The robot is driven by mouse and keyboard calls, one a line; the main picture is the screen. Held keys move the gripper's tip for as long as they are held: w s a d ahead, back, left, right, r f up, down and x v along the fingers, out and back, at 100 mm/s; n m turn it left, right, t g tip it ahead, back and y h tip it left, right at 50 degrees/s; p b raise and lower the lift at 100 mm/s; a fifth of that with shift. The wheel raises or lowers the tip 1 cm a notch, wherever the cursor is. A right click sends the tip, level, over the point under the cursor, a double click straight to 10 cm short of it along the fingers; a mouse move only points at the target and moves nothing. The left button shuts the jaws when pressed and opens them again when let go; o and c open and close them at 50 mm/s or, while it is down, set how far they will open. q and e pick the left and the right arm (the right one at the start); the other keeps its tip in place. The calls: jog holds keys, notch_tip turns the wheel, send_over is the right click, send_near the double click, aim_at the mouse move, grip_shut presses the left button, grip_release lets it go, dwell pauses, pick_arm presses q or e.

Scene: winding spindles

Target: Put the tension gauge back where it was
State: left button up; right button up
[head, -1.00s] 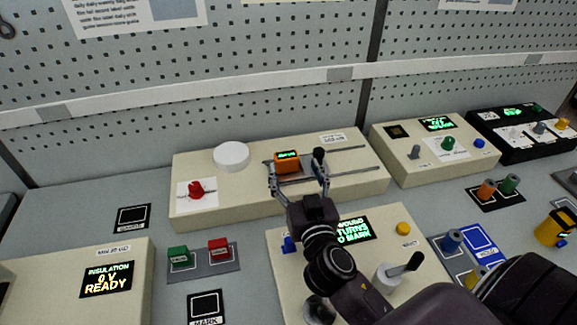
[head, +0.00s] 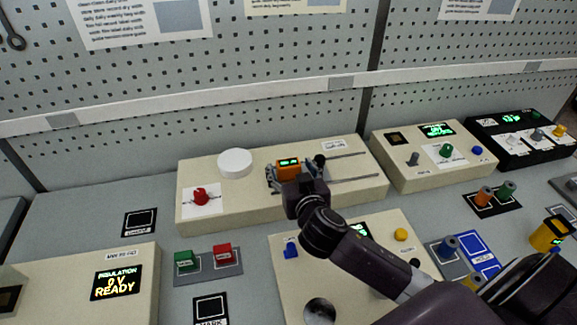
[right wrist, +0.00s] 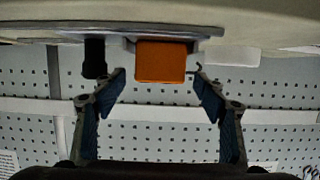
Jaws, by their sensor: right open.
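A small orange box (head: 287,170) with a lit green display, which I take to be the tension gauge, sits on the grey carriage of the long cream unit at the back. My right gripper (head: 295,174) is at this box, its arm hiding part of the carriage. In the right wrist view the orange box (right wrist: 161,62) lies between and just beyond the two open fingertips (right wrist: 160,84), with gaps on both sides. A black knob (right wrist: 95,57) stands beside the box, close to one finger. My left gripper is not in view.
The long cream unit (head: 235,203) also carries a white disc (head: 235,163) and a red knob (head: 201,196). A cream panel (head: 290,290) lies below my right arm. A yellow device (head: 547,234) stands at the far right. Green and red blocks (head: 187,261) sit at front left.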

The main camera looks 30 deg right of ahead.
jog(key=shift+x, duration=1.35)
jog(key=c, duration=1.5)
jog(key=shift+r+p, duration=0.2)
jog(key=shift+p, duration=0.15)
